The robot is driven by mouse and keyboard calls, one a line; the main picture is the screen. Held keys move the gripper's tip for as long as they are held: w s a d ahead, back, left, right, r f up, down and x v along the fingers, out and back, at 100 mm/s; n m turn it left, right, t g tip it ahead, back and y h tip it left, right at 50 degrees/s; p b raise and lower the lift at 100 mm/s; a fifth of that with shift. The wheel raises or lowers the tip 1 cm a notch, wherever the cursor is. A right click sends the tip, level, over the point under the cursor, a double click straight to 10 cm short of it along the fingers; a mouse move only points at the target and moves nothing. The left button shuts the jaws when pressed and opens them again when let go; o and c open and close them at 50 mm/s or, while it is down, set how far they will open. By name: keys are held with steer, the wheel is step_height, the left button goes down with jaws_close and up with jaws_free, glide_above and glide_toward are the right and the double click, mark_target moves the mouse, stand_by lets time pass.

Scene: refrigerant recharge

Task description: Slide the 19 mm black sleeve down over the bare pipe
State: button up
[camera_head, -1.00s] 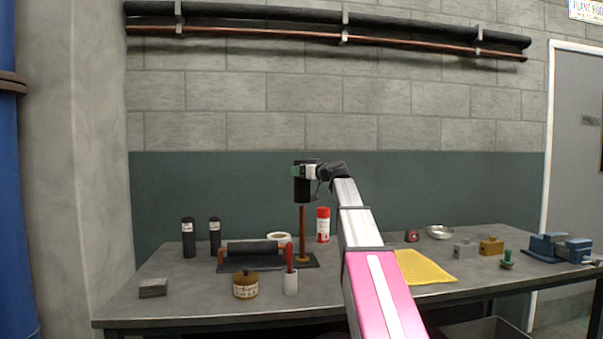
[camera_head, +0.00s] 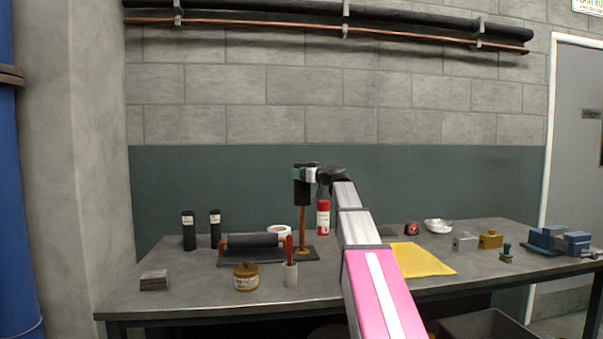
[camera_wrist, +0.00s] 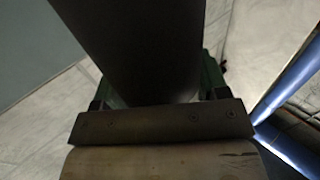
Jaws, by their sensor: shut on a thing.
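The black sleeve (camera_head: 302,194) is upright in my gripper (camera_head: 304,174), which is shut on its upper part. The copper bare pipe (camera_head: 302,230) stands upright on a dark base plate below it. The pipe's lower length shows, and its top is hidden at the sleeve's lower end. The sleeve lines up with the pipe and appears to be around its upper part. In the wrist view the sleeve (camera_wrist: 140,45) is a large dark cylinder between the green-edged jaws; the pipe does not show there.
Two other black sleeves (camera_head: 189,231) stand at the left. A horizontal piece with copper ends (camera_head: 253,241), a tin (camera_head: 246,278) and a red-handled brush in a white cup (camera_head: 290,275) are close by. A red can (camera_head: 323,217) stands just right of the pipe. A yellow cloth (camera_head: 422,260) lies farther right.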

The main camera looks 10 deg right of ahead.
mark_target(304, 214)
steer(key=shift+f, duration=0.15)
steer(key=shift+f, duration=2.05)
steer(key=shift+f, duration=2)
steer(key=shift+f, duration=1.95)
steer(key=shift+f, duration=2.1)
